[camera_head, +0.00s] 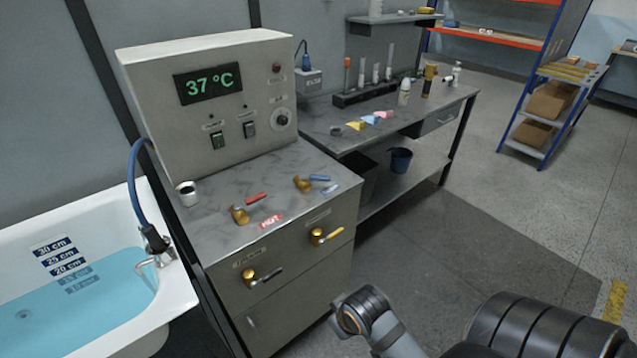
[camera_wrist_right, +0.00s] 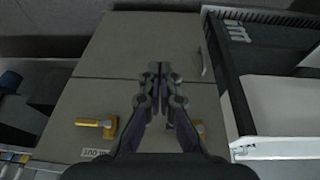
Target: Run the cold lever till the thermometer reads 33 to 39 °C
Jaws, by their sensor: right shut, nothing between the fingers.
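The thermometer display (camera_head: 208,84) on the grey control box reads 37 °C in green. The blue-handled brass cold lever (camera_head: 319,178) sits on the cabinet top, its handle pointing right. The red-handled brass hot lever (camera_head: 256,198) sits to its left, near a red HOT label (camera_head: 272,221). The bathtub (camera_head: 178,300) at left holds blue water (camera_head: 90,300), its surface just below the 20 cm mark. My right gripper (camera_wrist_right: 158,68) is shut and empty in the right wrist view, before the cabinet front. Its fingers do not show clearly in the head view. My left gripper is out of view.
The cabinet front carries a yellow-handled valve (camera_head: 326,237) and a dark-handled valve (camera_head: 262,277). A blue hose (camera_head: 133,190) drops to the tub rim. A bench (camera_head: 440,140) with bottles stands behind right. Open floor (camera_head: 470,235) lies right of the cabinet.

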